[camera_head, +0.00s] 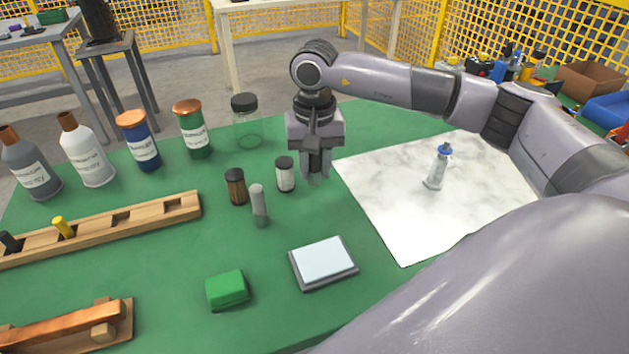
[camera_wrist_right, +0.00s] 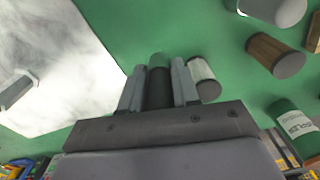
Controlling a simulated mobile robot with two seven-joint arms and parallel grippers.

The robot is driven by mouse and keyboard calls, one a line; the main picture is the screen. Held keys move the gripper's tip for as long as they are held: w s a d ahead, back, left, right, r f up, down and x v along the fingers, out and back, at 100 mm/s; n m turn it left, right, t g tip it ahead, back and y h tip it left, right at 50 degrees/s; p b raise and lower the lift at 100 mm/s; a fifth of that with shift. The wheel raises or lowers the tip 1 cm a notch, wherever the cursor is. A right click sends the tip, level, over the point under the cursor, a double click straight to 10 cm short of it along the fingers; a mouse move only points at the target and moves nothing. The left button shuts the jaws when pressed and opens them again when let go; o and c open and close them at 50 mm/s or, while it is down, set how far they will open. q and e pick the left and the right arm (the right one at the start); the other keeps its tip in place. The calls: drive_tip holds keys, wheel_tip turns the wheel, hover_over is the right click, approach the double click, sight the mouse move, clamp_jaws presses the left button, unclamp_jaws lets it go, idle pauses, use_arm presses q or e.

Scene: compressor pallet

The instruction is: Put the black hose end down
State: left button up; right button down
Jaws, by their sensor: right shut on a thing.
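My right gripper (camera_head: 315,170) is over the green table (camera_head: 180,290), pointing down just right of a small white jar with a dark lid (camera_head: 285,175). In the wrist view the right gripper (camera_wrist_right: 157,75) is shut on a dark, upright-looking cylinder (camera_wrist_right: 158,92), which fits the black hose end. In the head view the fingers mostly hide it. I cannot tell whether its lower end touches the table. My left gripper is not in view.
A brown jar (camera_head: 236,187) and a grey peg-like piece (camera_head: 259,205) stand left of the white jar. A clear jar (camera_head: 247,125) stands behind. A marble sheet (camera_head: 400,215) with a small bottle (camera_head: 438,167) lies right.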

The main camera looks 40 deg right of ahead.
wheel_tip(320, 180, down, 5)
drive_tip(key=shift+r, duration=0.2)
drive_tip(key=shift+f, duration=0.2)
drive_tip(key=c, duration=0.8)
unclamp_jaws()
drive_tip(key=shift+r, duration=0.1)
drive_tip(key=shift+r, duration=0.1)
